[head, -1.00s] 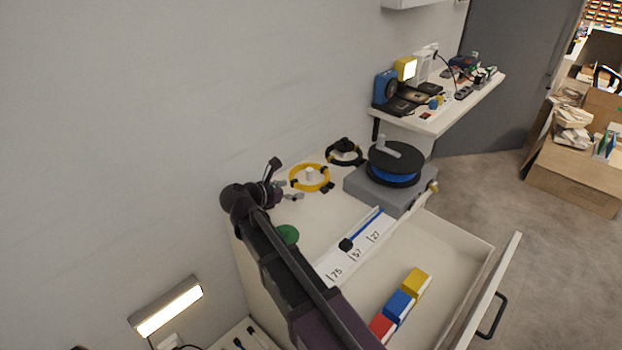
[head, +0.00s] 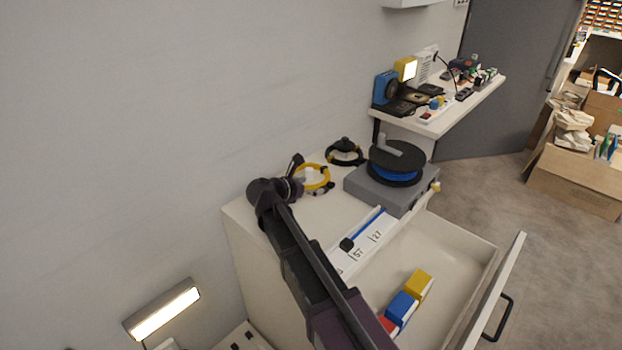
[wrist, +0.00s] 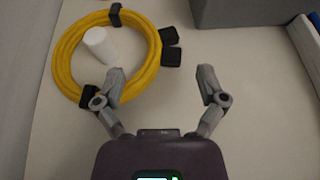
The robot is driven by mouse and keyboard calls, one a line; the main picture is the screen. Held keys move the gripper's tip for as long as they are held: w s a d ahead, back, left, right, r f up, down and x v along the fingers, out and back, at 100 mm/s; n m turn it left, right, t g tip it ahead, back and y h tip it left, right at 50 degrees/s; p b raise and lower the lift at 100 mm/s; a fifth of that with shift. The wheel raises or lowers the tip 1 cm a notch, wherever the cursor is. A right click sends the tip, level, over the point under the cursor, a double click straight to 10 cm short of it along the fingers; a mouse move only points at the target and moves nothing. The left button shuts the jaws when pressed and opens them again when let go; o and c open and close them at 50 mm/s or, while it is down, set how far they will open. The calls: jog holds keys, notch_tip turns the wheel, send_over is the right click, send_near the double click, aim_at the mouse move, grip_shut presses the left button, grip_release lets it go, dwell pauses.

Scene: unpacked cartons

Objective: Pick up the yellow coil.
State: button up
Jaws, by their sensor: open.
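The yellow coil (wrist: 64,62) lies flat on the white cabinet top, around a short white peg (wrist: 99,45). Black ties bind it, and two black plug ends (wrist: 171,48) stick out on its right side. In the head view the coil (head: 327,174) is partly hidden behind my wrist. My gripper (wrist: 161,84) is open with nothing between its fingers. In the wrist view its left finger overlaps the coil's lower right edge, and its right finger is over bare top, right of the coil. I cannot tell whether the left finger touches the coil.
A black coil (head: 346,160) lies behind the yellow one. A grey box (head: 400,204) with a black-and-blue spool (head: 395,165) stands to the right. The open drawer (head: 466,239) below holds coloured boxes. A wall (head: 150,130) runs close along the left.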

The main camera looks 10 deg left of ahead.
aim_at(323, 183)
jog(key=shift+b+x, duration=0.95)
jog(key=shift+x, duration=1.6)
jog(key=shift+r, duration=0.1)
jog(key=c, duration=1.2)
